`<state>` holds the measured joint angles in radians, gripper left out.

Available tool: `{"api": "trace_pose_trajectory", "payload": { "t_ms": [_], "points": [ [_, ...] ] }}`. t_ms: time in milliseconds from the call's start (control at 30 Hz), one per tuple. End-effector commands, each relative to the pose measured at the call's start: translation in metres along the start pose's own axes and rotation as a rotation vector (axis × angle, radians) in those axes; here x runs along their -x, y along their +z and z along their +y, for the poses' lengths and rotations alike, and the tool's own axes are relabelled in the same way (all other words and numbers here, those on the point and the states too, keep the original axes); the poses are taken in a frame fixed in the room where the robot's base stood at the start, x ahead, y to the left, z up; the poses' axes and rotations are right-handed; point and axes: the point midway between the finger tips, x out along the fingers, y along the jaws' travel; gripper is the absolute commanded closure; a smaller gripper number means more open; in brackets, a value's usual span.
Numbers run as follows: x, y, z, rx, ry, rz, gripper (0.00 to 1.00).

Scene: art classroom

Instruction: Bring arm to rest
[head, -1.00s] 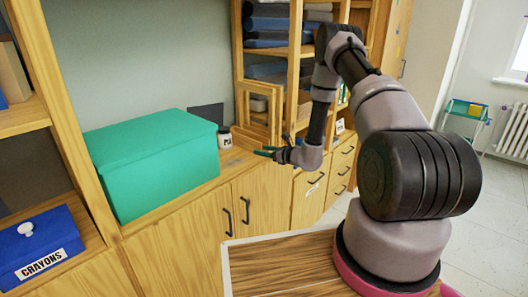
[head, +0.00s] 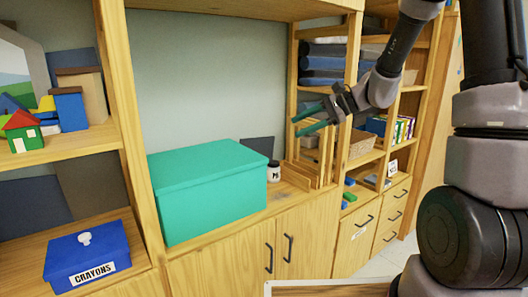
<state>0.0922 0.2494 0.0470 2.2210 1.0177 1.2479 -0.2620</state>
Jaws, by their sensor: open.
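My gripper (head: 312,117) is raised in front of the shelf unit, right of the middle of the head view. Its two green-tipped fingers are spread apart and point left, with nothing between them. My arm reaches in from the right edge, bent at the elbow. The gripper is above the wooden rack on the counter and up and to the right of the green box (head: 207,200), apart from it in the picture.
A small white jar (head: 273,171) with a dark lid stands beside the green box. A blue crayons box (head: 87,255) sits at the lower left. Shelves (head: 378,155) with books and a basket stand behind my gripper. Floor (head: 377,267) shows at the lower right.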

Motion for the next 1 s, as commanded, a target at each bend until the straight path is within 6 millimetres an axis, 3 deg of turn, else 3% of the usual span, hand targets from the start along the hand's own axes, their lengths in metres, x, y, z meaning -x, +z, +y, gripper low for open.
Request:
{"api": "trace_pose_trajectory", "payload": {
  "t_ms": [33,100,400,700,833,1000],
  "points": [
    [0.014,0.020,0.007,0.077,0.037,0.034,0.44],
    [0.030,0.039,0.021,0.172,0.094,0.086,0.44],
    [0.110,0.094,0.079,0.571,0.285,0.372,0.44],
    [0.186,0.117,0.120,0.898,0.389,0.695,0.44],
    [0.204,0.121,0.127,0.968,0.406,0.777,0.44],
    [0.211,0.121,0.131,0.994,0.414,0.809,0.44]
  ]
}}
